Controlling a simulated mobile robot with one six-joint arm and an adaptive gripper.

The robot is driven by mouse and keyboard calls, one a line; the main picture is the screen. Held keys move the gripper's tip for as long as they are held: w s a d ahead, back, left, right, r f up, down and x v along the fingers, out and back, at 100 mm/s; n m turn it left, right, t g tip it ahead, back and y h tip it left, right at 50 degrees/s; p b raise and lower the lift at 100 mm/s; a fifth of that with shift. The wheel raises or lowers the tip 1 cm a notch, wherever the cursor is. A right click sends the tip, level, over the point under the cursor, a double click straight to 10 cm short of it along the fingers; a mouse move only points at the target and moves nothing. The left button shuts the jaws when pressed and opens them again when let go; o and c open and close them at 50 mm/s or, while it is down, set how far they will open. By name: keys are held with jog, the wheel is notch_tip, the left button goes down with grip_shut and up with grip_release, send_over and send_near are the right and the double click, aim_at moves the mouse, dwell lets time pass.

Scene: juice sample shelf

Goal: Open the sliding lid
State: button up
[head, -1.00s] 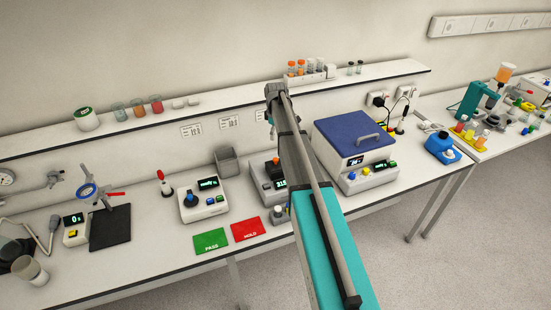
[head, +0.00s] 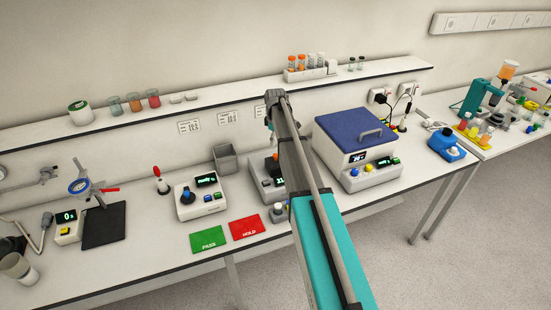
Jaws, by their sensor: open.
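A dark blue flat lid (head: 353,126) with a grey bar handle (head: 371,134) covers a white box-shaped device (head: 364,177) on the bench, right of my arm. The lid lies closed over the top, and no opening shows. The device's front has a small display and several coloured knobs. My arm reaches from the bottom of the picture toward the back of the bench, left of the lid. Its far end is near the wall shelf. My gripper is hidden behind the arm, so its fingers do not show.
Left of my arm are a device with a blue knob (head: 202,197), a green PASS mat (head: 208,239) and a red HOLD mat (head: 247,227). A wall shelf (head: 215,99) holds vials and beakers. A blue device (head: 446,146) stands right. Floor is free at lower right.

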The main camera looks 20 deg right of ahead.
aim_at(276, 155)
jog(key=shift+f+b, duration=3.7)
jog(key=shift+f, duration=0.3)
grip_shut()
